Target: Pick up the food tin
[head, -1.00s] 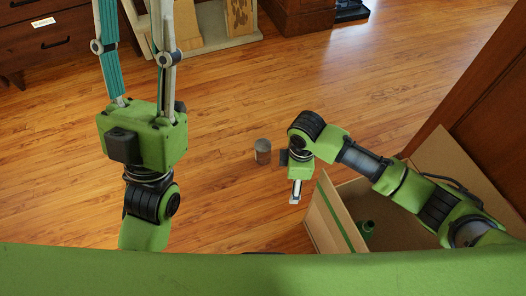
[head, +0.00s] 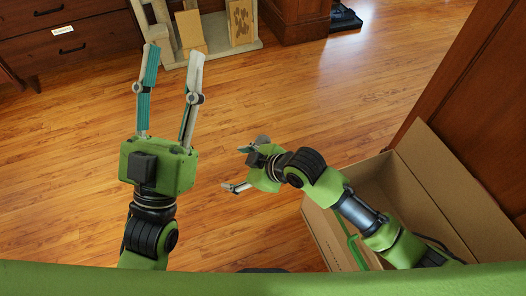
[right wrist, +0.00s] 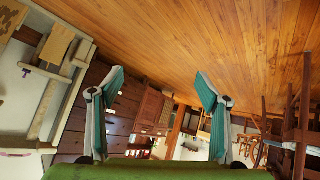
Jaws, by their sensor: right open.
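The food tin (head: 262,139) stands on the wooden floor in the head view. Only a small grey part of it shows behind my right gripper (head: 233,168), which hides the rest. My right gripper is open and points left; whether it touches the tin cannot be told. In the right wrist view, its two fingers (right wrist: 160,85) are spread with nothing between them, and the tin is not seen there. My left gripper (head: 173,60) is open and empty, well to the left of the tin.
An open cardboard box (head: 375,175) stands at the right, under my right arm. The floor (head: 330,95) behind the tin is clear.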

